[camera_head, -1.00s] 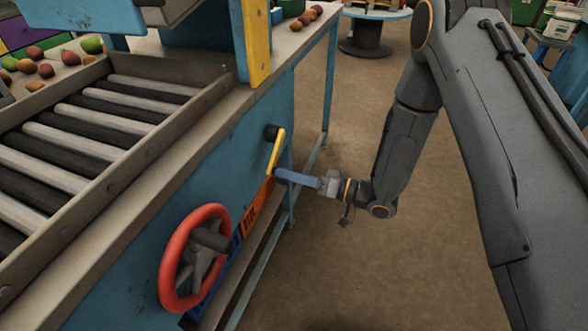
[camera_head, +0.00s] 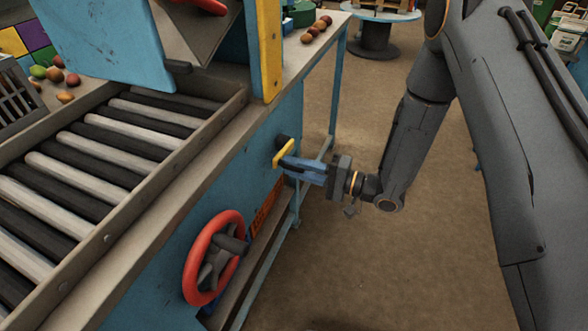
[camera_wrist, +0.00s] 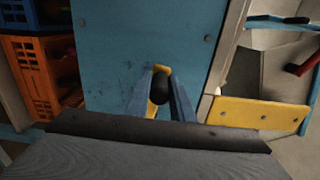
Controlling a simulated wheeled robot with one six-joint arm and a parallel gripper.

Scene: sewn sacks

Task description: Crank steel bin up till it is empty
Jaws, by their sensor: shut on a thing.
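A yellow crank (camera_head: 283,153) with a dark hub sticks out from the blue side panel of the machine. My gripper (camera_head: 292,163) is shut on the crank, with its blue fingers around the handle end. In the wrist view, the two fingers (camera_wrist: 161,100) stand either side of the yellow crank (camera_wrist: 158,73) and a dark round knob. A grey metal bin (camera_head: 205,38), apparently the steel bin, shows only partly at the top edge, tilted above the rollers. Its inside is mostly hidden.
A roller conveyor (camera_head: 90,165) runs along the machine top. Loose fruit (camera_head: 57,76) lies at the back left. The floor (camera_head: 400,270) right of the machine is clear.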

